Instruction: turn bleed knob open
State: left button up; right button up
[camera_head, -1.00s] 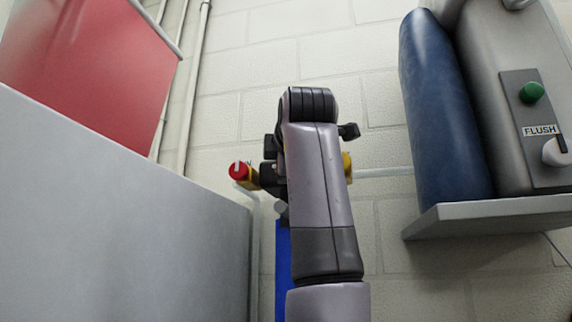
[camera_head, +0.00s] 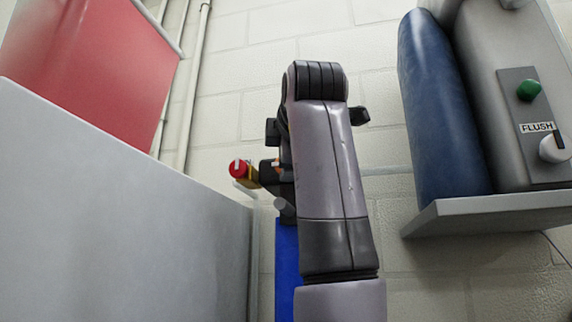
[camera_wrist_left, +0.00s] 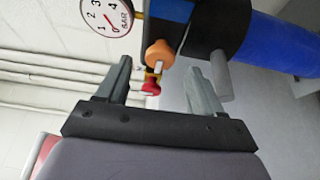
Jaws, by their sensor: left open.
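In the left wrist view, a round orange knob (camera_wrist_left: 158,52) sits on a dark fitting (camera_wrist_left: 208,22) joined to a blue cylinder (camera_wrist_left: 275,45). A small red knob (camera_wrist_left: 150,88) on a yellow body lies beyond it. No label shows which is the bleed knob. My left gripper (camera_wrist_left: 160,66) is open, its two fingers apart on either side of the orange knob, with no contact visible. In the head view the red knob (camera_head: 237,169) shows left of my arm, and the blue cylinder (camera_head: 286,265) below; my arm hides the gripper's fingers.
A pressure gauge (camera_wrist_left: 110,17) marked BAR is close by the fitting. A grey panel (camera_head: 120,210) stands at left, with a red box (camera_head: 90,65) above. At right are a dark blue cylinder (camera_head: 440,110), a shelf (camera_head: 490,212) and a FLUSH control plate (camera_head: 530,105).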

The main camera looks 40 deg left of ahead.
pick_arm(q)
jog(key=shift+v, duration=1.55)
